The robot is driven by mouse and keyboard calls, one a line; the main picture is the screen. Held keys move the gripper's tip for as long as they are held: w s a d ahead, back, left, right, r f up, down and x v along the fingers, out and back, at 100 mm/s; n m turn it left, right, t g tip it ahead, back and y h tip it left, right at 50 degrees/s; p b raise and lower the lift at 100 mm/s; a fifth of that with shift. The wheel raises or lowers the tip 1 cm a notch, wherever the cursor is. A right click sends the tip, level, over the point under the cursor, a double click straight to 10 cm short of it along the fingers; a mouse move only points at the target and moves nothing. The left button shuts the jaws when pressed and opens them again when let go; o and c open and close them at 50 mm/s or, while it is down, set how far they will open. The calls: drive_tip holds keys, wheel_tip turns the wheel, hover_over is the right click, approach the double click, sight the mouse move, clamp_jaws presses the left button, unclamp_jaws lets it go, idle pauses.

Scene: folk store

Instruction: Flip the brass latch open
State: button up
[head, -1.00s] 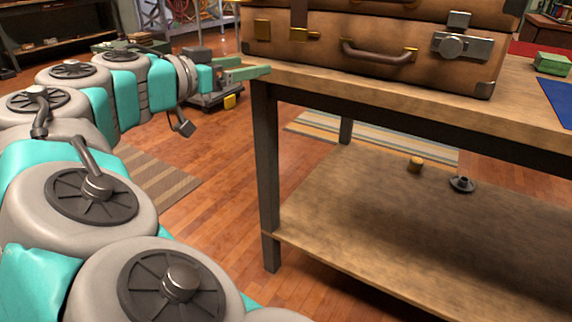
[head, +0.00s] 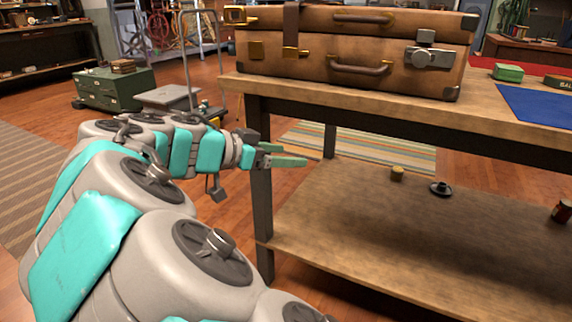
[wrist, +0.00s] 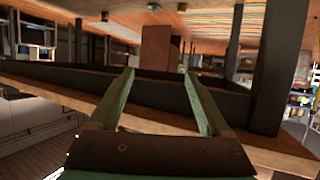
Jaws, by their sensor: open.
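Which is the latch I cannot tell for certain. A grey metal latch (head: 430,57) sits at the right. My gripper (head: 297,161) is below the tabletop edge, in front of the left table leg, apart from the suitcase and pointing right. In the wrist view its two green fingers (wrist: 158,75) are spread with nothing between them.
The table's front edge and leg (head: 260,190) are close to my gripper. The lower shelf (head: 370,250) holds a few small items. A green box (head: 508,73) and a blue mat (head: 545,104) lie on the tabletop at right. A trolley (head: 180,97) stands behind.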

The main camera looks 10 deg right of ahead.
drive_tip(key=shift+s+d+f+g, duration=0.4)
drive_tip(key=shift+s+d+f, duration=0.1)
drive_tip(key=shift+d, duration=0.1)
